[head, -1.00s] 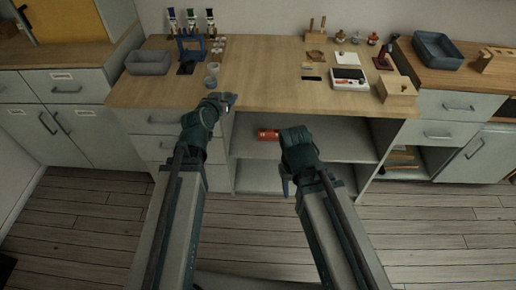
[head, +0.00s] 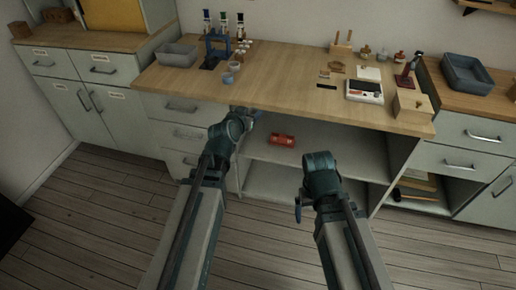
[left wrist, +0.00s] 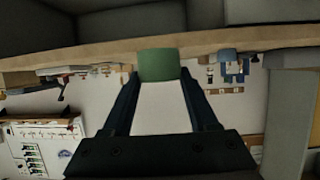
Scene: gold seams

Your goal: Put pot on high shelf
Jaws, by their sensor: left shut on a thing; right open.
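A small green thing (left wrist: 158,65), likely the pot, sits between the fingertips of my left gripper (left wrist: 160,80) in the left wrist view. The fingers are shut on it. In the head view my left gripper (head: 250,114) is at the front edge of the wooden counter, and I cannot make out the pot there. My right gripper (head: 298,208) is open, low in front of the cabinet, its fingers mostly hidden by my arm. Part of a wall shelf (head: 490,7) shows at the top right; I cannot tell whether it is the high shelf.
The counter (head: 290,95) holds a grey bin (head: 178,54), a bottle stand (head: 217,45), a white scale (head: 365,91) and a wooden box (head: 411,106). A red cylinder (head: 283,140) lies on the open shelf below. The counter's middle is clear.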

